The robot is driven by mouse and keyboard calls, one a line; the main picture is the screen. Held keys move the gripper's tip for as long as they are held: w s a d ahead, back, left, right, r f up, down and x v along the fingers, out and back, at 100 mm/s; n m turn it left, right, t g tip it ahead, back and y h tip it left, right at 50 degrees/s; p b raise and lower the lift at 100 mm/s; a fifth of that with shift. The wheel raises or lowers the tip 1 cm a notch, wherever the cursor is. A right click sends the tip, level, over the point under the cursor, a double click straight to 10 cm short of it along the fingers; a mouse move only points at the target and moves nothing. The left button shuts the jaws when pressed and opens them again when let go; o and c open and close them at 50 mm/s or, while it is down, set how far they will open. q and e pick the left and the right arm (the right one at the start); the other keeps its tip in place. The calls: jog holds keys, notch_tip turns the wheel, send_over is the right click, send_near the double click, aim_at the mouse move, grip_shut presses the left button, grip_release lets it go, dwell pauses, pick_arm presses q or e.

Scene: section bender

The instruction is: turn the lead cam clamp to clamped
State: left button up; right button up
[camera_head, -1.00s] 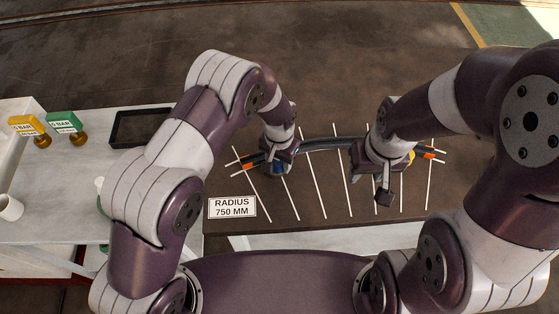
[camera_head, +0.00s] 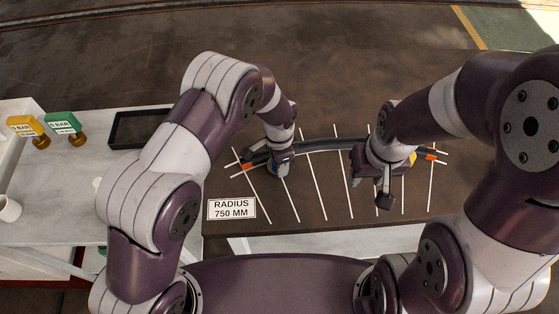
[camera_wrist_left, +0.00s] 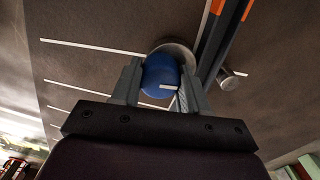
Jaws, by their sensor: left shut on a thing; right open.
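A blue cam clamp knob (camera_wrist_left: 160,74) with a white mark sits on a round grey base in the left wrist view. My left gripper (camera_wrist_left: 161,90) is shut on it, one finger on each side. In the head view my left gripper (camera_head: 279,168) is at the left end of the dark curved section (camera_head: 325,144) and mostly hides the knob. A yellow part (camera_head: 412,159) shows near the section's right end, partly behind my right wrist. My right gripper (camera_head: 372,180) is open beside it, its fingers partly hidden.
The section has orange marks near both ends and lies across several white lines on the brown table (camera_head: 310,215). A RADIUS 750 MM sign (camera_head: 232,208) lies at front left. A grey post (camera_wrist_left: 230,80) stands close beside the section. A black tray (camera_head: 140,128) is farther left.

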pick_arm(q)
jog(key=shift+s+a, duration=0.1)
dwell(0.5)
jog(key=o, duration=1)
jog(key=shift+o, duration=0.2)
jog(key=shift+a, duration=0.1)
jog(key=shift+r, duration=0.15)
notch_tip(320, 180, up, 12)
jog(key=b, duration=0.2)
jog(key=shift+r, duration=0.2)
